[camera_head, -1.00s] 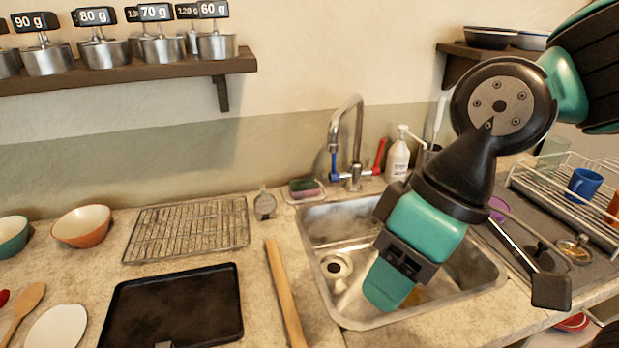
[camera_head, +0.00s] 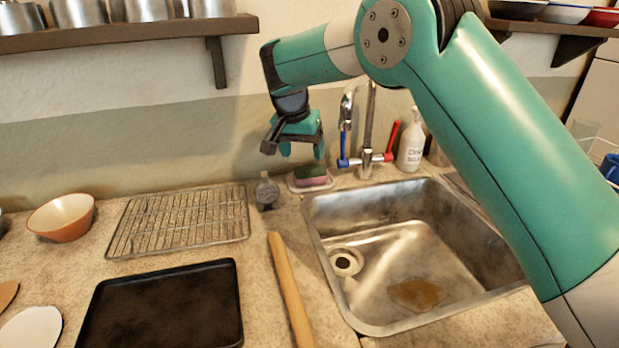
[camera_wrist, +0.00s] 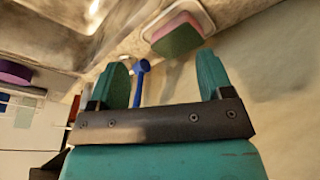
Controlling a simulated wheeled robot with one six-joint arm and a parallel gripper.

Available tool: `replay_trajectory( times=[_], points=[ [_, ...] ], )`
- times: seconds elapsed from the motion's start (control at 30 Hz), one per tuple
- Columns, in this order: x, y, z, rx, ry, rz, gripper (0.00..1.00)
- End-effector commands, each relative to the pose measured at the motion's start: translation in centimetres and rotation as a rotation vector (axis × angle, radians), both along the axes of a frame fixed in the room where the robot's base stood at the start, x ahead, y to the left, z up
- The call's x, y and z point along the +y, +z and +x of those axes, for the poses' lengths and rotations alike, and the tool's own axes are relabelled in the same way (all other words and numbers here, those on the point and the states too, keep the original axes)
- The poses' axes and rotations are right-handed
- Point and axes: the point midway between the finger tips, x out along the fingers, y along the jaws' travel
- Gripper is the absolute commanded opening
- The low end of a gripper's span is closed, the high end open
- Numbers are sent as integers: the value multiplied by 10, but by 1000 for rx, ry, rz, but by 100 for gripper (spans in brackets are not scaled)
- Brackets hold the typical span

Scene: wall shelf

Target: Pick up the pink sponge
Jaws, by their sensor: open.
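The pink sponge (camera_head: 313,181) has a dark green layer and lies on a small pale dish (camera_head: 293,187) behind the sink's back left corner. The sponge (camera_wrist: 178,37) also shows in the wrist view, on its dish near the top, beyond the fingertips and apart from them. My gripper (camera_head: 302,152) hangs above the sponge in the head view, its teal fingers pointing down. In the wrist view my gripper (camera_wrist: 162,72) is open, with nothing held between its fingers.
The tap (camera_head: 366,130) with blue and red handles stands right of the sponge, with a soap bottle (camera_head: 411,145) beyond. A small grey dial (camera_head: 266,192) stands at its left. The sink (camera_head: 335,300) is in front; a shelf (camera_head: 130,37) hangs at upper left.

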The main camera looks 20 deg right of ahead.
Motion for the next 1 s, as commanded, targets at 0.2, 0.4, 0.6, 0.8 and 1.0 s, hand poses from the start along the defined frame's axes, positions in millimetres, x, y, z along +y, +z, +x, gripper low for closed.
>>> replay_trajectory(
  times=[0.2,0.4,0.6,0.8,1.0],
  points=[
    [-3,8,41,-117,-515,49,73],
    [-3,9,53,-178,-808,106,73],
    [-6,-11,57,-193,-896,125,73],
    [-15,-47,62,-195,-894,126,73],
    [-19,-59,65,-193,-892,126,73]
  ],
)
